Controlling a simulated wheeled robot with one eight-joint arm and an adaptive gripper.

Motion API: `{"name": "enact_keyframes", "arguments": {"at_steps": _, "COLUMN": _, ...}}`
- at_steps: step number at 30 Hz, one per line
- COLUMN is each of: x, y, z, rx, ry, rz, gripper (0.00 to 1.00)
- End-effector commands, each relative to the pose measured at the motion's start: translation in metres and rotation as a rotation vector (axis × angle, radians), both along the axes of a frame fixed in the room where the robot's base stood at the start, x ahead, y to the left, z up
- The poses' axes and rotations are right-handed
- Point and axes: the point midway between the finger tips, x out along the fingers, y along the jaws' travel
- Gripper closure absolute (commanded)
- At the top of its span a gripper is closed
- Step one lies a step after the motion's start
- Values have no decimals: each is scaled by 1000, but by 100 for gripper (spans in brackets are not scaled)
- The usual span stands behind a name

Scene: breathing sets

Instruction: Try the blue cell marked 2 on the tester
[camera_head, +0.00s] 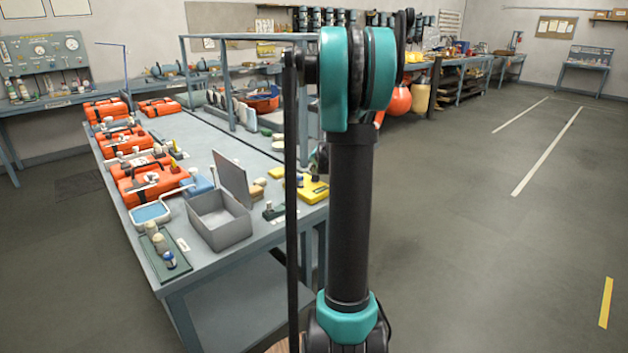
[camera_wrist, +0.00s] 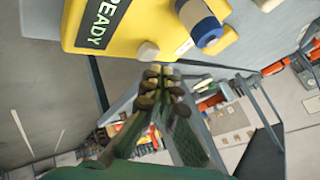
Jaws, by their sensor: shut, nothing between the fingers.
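The yellow tester (camera_head: 318,193) stands on the near right part of the bench, partly behind my arm. It fills the top of the wrist view (camera_wrist: 135,22), with a dark label reading READY. A blue and cream cell (camera_wrist: 208,32) is at the tester; no number is legible on it. A second cell with a blue band (camera_head: 169,260) is on the green tray (camera_head: 152,268) at the near bench corner; its mark is too small to read. My gripper (camera_wrist: 165,72) is shut and empty, close to the tester and apart from the blue cell. My arm hides it in the head view.
An open grey box (camera_head: 218,232) with a raised lid stands between the tray and tester. Several orange cases (camera_head: 152,182) line the left side of the bench. A pale blue dish (camera_head: 151,213) sits near the box. Open floor (camera_head: 480,240) lies to the right.

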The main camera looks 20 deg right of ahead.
Motion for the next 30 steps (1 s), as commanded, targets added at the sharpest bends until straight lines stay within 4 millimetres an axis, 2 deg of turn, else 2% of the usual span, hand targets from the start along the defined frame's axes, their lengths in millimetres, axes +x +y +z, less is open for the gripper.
{"name": "enact_keyframes", "arguments": {"at_steps": 6, "x": 0, "y": 0, "z": -7, "rx": 0, "ry": 0, "rz": 0, "gripper": 100}}
{"name": "enact_keyframes", "arguments": {"at_steps": 30, "x": 0, "y": 0, "z": -11, "rx": 0, "ry": 0, "rz": 0, "gripper": 100}}
